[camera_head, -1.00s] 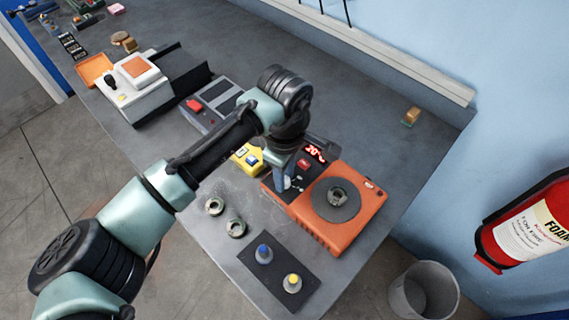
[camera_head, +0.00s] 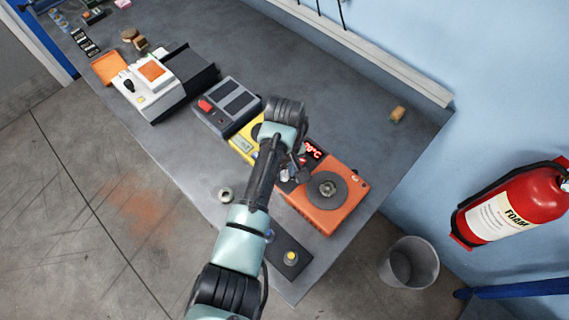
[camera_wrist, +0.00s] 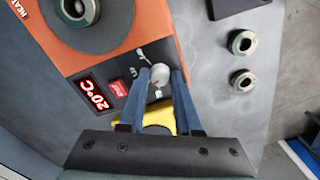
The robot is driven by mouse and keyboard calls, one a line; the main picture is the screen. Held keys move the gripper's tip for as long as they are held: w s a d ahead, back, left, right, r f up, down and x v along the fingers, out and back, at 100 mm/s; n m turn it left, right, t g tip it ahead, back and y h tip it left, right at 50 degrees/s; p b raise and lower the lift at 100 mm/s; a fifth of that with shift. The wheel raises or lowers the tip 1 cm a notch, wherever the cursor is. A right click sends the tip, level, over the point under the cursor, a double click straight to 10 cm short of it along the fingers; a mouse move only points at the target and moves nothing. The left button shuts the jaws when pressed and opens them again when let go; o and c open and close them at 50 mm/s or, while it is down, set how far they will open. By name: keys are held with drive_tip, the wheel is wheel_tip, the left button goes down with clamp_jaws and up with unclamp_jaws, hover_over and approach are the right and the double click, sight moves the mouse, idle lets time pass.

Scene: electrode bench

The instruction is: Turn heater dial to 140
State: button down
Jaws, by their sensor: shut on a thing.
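The orange heater (camera_head: 318,217) stands near the right end of the bench, with a round dark plate on top holding a metal ring. It also shows in the wrist view (camera_wrist: 37,20). Its red display (camera_wrist: 93,95) reads 20°C, beside a red switch (camera_wrist: 118,88). The pale heater dial (camera_wrist: 159,76) sits on the dark control panel with white marks around it. My gripper (camera_wrist: 162,75) points at the panel, its two blue fingers on either side of the dial and shut on it. In the head view my arm hides most of the dial.
A yellow device (camera_head: 241,146) and a grey box with a red button (camera_head: 228,105) stand left of the heater. Metal rings (camera_wrist: 241,42) lie on the bench beside it. A dark mat with a yellow-topped piece (camera_head: 290,258) lies in front.

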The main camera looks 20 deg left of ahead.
drive_tip(key=m+p, duration=0.1)
drive_tip(key=m, duration=0.3)
drive_tip(key=shift+s+m, duration=0.1)
drive_tip(key=shift+m, duration=0.2)
drive_tip(key=m+p, duration=0.1)
drive_tip(key=m, duration=0.3)
drive_tip(key=shift+m, duration=0.3)
drive_tip(key=m+p, duration=0.1)
drive_tip(key=m, duration=0.3)
drive_tip(key=shift+m, duration=2)
drive_tip(key=c, duration=0.6)
unclamp_jaws()
drive_tip(key=shift+r, duration=0.15)
